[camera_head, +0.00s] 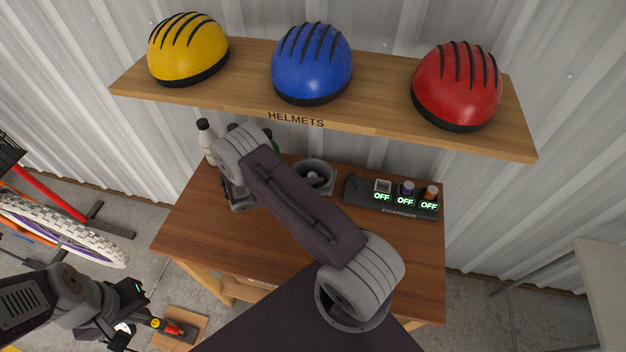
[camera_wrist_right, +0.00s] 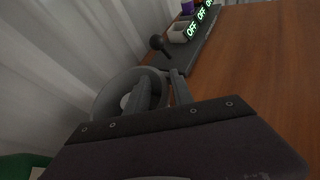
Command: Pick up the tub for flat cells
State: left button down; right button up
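A round grey tub (camera_head: 318,168) stands on the wooden workbench, left of the charger, partly hidden by my right arm; no label on it is readable. In the right wrist view the tub (camera_wrist_right: 113,88) lies just ahead of my right gripper (camera_wrist_right: 161,80). Its fingers are apart: one reaches over the tub's opening, the other is outside by its near-right wall. Whether they touch the wall I cannot tell. In the head view my right gripper is hidden behind its own arm. My left gripper (camera_head: 128,322) hangs low at the lower left, off the bench; its fingers are unclear.
A black charger (camera_head: 408,212) with several lit OFF signs sits right of the tub. A white bottle (camera_head: 207,142) stands at the bench's back left. A helmet shelf (camera_head: 372,62) overhangs the back. The bench front (camera_head: 265,258) is clear. A bicycle wheel (camera_head: 75,240) stands left.

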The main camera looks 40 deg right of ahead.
jog(key=shift+a, duration=0.15)
grip_shut()
dwell(1.2)
